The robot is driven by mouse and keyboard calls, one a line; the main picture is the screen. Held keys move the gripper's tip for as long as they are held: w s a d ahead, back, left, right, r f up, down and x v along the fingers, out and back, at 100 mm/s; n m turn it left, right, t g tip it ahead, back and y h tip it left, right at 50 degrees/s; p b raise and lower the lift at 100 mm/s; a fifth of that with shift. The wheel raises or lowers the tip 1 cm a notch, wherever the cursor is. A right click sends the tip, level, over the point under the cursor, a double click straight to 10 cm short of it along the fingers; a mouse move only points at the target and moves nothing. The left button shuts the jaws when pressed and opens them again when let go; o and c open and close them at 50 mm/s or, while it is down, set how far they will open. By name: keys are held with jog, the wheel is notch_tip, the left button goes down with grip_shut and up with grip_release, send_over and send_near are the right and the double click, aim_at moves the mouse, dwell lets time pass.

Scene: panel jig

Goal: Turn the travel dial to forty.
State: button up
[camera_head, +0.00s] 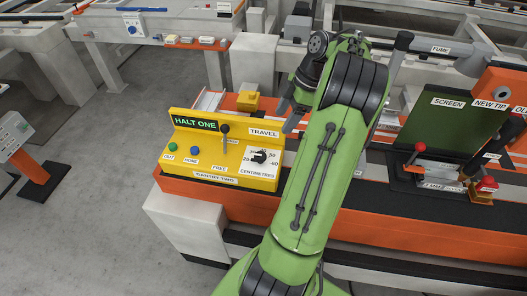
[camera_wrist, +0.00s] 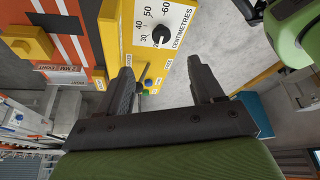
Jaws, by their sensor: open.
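The travel dial (camera_head: 260,156) is a black knob on a white scale plate at the right of a yellow panel (camera_head: 185,160). In the wrist view the dial (camera_wrist: 161,34) is at the top, with 30, 40, 50 and 60 readable around it. Part of the 20 mark shows beside the knob. I cannot tell clearly which mark the knob points to. My gripper (camera_wrist: 160,68) is open and empty. Its fingers are apart from the dial, which lies beyond the fingertips.
The panel also carries a black-knobbed lever (camera_head: 224,129), a green button (camera_head: 169,149), a blue button (camera_head: 195,150) and a "HALT ONE" display (camera_head: 195,122). A yellow block (camera_head: 247,100) sits behind. A red-knobbed lever (camera_head: 419,147) stands at the right.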

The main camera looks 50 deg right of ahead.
aim_at(260, 156)
jog(key=b+x, duration=0.3)
jog(key=x, duration=0.4)
jog(key=b+x, duration=0.3)
jog(key=x, duration=0.5)
jog(key=shift+w+a+r, duration=0.1)
jog(key=shift+a, duration=0.15)
jog(key=c, duration=1)
jog(key=shift+m, duration=0.3)
jog(key=m, duration=0.1)
jog(key=m+h+b, duration=0.1)
jog(key=m, duration=0.1)
jog(key=shift+a+m+t+h, duration=0.15)
jog(key=shift+m+t+h, duration=0.15)
jog(key=shift+t, duration=0.1)
jog(key=m, duration=0.2)
jog(key=m+h+b, duration=0.1)
jog(key=m, duration=0.1)
jog(key=shift+a+m+t+h+b, duration=0.2)
jog(key=shift+m+t+h+b, duration=0.1)
jog(key=m+h+b, duration=0.1)
jog(key=m, duration=0.3)
jog(key=shift+a+h, duration=0.15)
jog(key=shift+h, duration=0.25)
jog(key=shift+a+r+m+g+h+b, duration=0.1)
jog(key=shift+m+g+h+b, duration=0.4)
jog(key=shift+m, duration=1.9)
jog(key=shift+h, duration=0.3)
